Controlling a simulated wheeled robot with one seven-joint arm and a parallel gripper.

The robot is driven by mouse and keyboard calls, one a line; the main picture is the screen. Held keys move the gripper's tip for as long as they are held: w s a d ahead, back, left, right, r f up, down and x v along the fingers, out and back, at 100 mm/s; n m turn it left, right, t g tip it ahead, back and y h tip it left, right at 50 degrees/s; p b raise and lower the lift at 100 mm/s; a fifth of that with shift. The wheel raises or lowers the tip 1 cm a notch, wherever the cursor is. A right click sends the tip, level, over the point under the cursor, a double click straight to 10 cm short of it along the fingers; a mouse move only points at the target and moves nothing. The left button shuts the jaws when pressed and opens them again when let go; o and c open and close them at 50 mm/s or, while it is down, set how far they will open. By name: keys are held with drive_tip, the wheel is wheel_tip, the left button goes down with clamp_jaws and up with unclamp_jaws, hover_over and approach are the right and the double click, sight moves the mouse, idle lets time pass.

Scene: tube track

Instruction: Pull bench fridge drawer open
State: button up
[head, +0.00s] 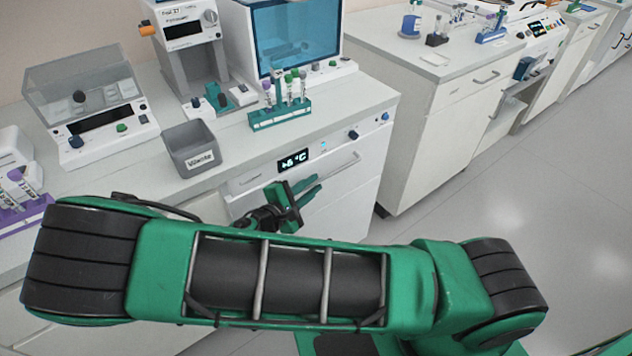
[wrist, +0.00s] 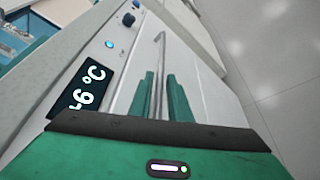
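The bench fridge has a white drawer front (head: 345,192) under the left bench, below a panel with a lit display (head: 294,160) reading -6 °C. The drawer looks flush with the bench. A thin metal bar handle (head: 345,166) runs across its front; in the wrist view the handle (wrist: 160,48) runs down between my fingers. The fingers' exact depth around the bar is unclear.
A grey bin (head: 191,150) and a teal tube rack (head: 280,115) stand near the bench's front edge above the drawer. A second white bench (head: 440,130) stands to the right across a gap. Clear grey floor (head: 540,210) lies at the right.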

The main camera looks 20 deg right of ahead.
drive_tip(key=shift+x, duration=1.35)
drive_tip(key=shift+c, duration=0.3)
clamp_jaws()
drive_tip(key=shift+a, duration=0.1)
